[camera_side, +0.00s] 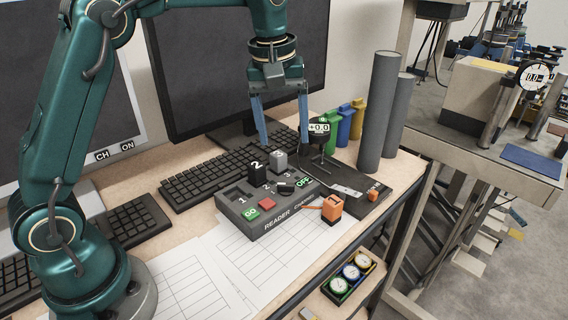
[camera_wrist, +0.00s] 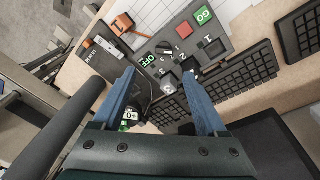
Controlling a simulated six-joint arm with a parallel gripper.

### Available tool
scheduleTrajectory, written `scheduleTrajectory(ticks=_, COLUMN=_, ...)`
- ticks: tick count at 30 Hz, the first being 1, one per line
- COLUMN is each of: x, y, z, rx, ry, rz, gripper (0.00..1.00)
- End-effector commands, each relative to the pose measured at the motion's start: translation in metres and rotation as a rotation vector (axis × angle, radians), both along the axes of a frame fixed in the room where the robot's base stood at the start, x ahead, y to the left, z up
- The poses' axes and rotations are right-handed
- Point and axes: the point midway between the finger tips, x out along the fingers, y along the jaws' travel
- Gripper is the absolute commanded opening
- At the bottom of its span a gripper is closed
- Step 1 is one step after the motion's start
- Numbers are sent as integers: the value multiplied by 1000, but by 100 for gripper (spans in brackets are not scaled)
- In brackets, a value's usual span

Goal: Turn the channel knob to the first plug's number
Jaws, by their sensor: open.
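The reader box (camera_side: 287,212) stands on the desk with a green GO button (camera_side: 250,213), a red button (camera_side: 266,203) and a green OFF label (camera_side: 303,182). Its dark channel knob (camera_side: 285,188) also shows in the wrist view (camera_wrist: 165,49); I cannot tell where it points. A black plug (camera_side: 258,174) marked 2 stands upright behind the panel's 2. A grey plug (camera_side: 278,162) stands behind the 3; its mark is unclear. The slot by the 1 (camera_side: 237,193) looks empty. My gripper (camera_side: 284,142) is open and empty, above and behind the box.
A gauge on a stand (camera_side: 319,128) reading +0.0 is close to my right finger. Two tall grey cylinders (camera_side: 378,112) rise to the right. An orange block (camera_side: 331,208) sits at the box's right. A keyboard (camera_side: 210,176) and monitor (camera_side: 225,60) lie behind. Papers (camera_side: 205,275) cover the front.

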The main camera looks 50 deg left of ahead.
Motion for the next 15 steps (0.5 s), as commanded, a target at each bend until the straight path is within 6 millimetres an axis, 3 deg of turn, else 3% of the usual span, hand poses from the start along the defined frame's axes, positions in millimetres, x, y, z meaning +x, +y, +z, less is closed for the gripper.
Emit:
scheduleTrajectory(ticks=1, x=7, y=2, z=-15, rx=-2, ry=31, rz=10, gripper=75)
scheduleTrajectory(ticks=6, x=18, y=6, z=-50, rx=-6, ry=99, rz=19, gripper=75)
scheduleTrajectory(ticks=15, x=14, y=7, z=-84, rx=-10, ry=150, rz=22, gripper=75)
